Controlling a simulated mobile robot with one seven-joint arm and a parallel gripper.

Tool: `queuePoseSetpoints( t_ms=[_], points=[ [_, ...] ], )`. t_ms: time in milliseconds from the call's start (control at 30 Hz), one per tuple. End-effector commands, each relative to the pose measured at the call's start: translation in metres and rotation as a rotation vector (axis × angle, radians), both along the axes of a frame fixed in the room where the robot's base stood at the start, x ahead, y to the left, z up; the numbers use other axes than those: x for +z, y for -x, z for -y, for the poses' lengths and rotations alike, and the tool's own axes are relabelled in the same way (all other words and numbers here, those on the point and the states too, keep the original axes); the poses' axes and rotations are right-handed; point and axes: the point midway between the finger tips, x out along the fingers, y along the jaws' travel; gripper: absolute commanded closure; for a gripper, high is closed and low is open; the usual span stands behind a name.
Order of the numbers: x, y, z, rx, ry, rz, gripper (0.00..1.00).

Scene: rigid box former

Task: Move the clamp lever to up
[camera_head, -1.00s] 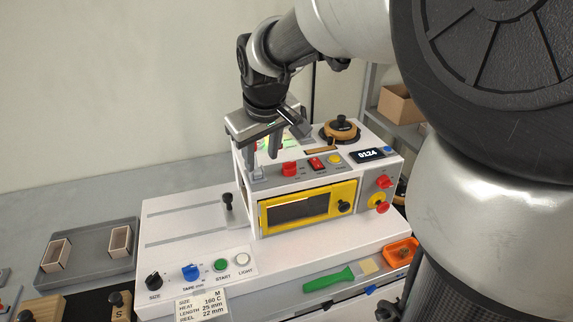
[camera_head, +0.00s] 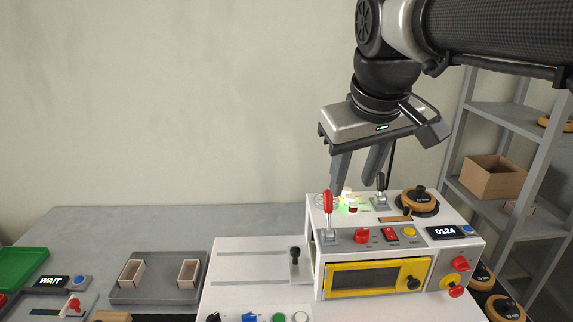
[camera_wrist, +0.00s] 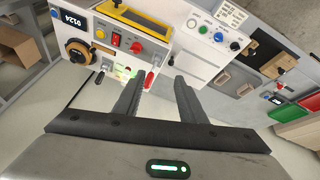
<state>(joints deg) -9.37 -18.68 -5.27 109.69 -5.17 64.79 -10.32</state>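A lever with a red handle (camera_head: 328,203) stands upright in a grey bracket on the front left of the machine's top. It also shows in the wrist view (camera_wrist: 149,80), between my fingertips in the picture. A second lever with a black handle (camera_head: 381,184) stands further back on the top. No label reading "clamp" is legible. My gripper (camera_head: 354,183) hangs above the back of the machine's top. Its two fingers are apart with nothing between them, and it appears clear of both levers. The wrist view also shows the fingers spread (camera_wrist: 158,76).
The white machine (camera_head: 262,243) has a yellow-framed window (camera_head: 378,279), knobs, buttons and a 0124 display (camera_head: 444,232). A tape reel (camera_head: 417,201) sits on top at right. A black-knobbed slider (camera_head: 294,254) stands at left. A grey tray (camera_head: 157,290) lies further left. Shelves (camera_head: 500,110) stand right.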

Motion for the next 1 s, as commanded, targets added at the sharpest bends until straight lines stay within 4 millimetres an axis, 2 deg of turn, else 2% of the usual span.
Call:
queuePoseSetpoints(
  t_ms=[33, 167, 500, 700, 1000],
  points=[
    [0.006, 0.01, 0.002, -0.015, -0.012, 0.007, 0.63],
    [0.002, 0.034, 0.002, -0.055, -0.042, 0.019, 0.63],
    [-0.019, 0.091, 0.003, -0.165, -0.109, 0.051, 0.63],
    [-0.03, 0.107, 0.003, -0.199, -0.126, 0.06, 0.63],
    [-0.033, 0.11, 0.003, -0.206, -0.13, 0.062, 0.63]
  ],
)
